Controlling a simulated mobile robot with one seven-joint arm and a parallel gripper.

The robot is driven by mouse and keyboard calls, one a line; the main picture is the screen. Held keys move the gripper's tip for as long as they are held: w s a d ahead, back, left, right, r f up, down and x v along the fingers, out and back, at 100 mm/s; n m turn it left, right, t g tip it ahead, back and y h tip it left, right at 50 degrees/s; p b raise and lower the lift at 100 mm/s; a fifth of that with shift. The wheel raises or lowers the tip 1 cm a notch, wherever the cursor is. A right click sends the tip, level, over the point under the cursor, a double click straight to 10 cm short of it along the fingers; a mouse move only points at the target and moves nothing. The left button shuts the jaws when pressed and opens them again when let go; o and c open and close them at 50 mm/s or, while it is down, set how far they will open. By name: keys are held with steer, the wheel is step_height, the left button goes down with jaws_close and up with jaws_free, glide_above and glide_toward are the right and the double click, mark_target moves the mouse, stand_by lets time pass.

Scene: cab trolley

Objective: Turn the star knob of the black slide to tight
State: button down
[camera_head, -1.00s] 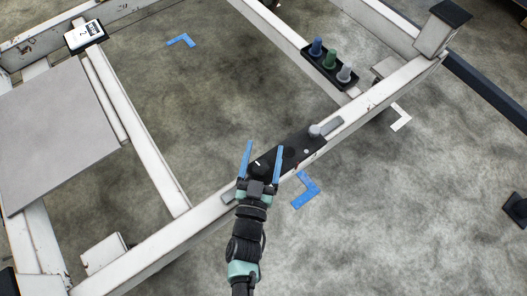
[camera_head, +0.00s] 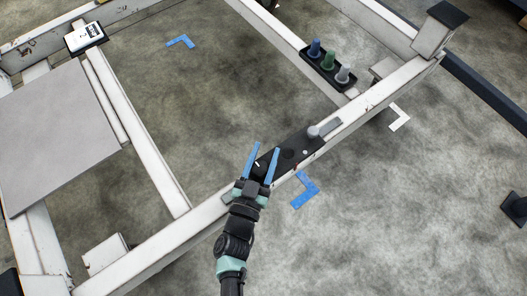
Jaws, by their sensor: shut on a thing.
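The black slide (camera_head: 303,141) is a long dark plate lying along the top of the white front beam. The star knob (camera_head: 261,166) is black with a small white mark and sits near the slide's left end, partly hidden between my fingers. My gripper (camera_head: 267,149) comes from below in the picture, with its two blue fingers on either side of the knob. It is shut on the knob. The contact itself is too small to see clearly. A grey round-topped peg (camera_head: 314,131) stands near the slide's right end.
A black tray (camera_head: 312,65) with blue, green and grey pegs sits on the crossing beam. A white labelled box (camera_head: 85,36) stands at upper left, above a grey panel (camera_head: 52,131). A blue corner mark (camera_head: 306,190) lies on the open floor at right.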

stand_by(0.3)
steer(key=shift+c, duration=1.7)
jaws_free()
steer(key=shift+s, duration=0.1)
steer(key=p+v, duration=0.3)
steer(key=v, duration=0.9)
steer(key=shift+s+a, duration=0.2)
steer(key=shift+s, duration=0.15)
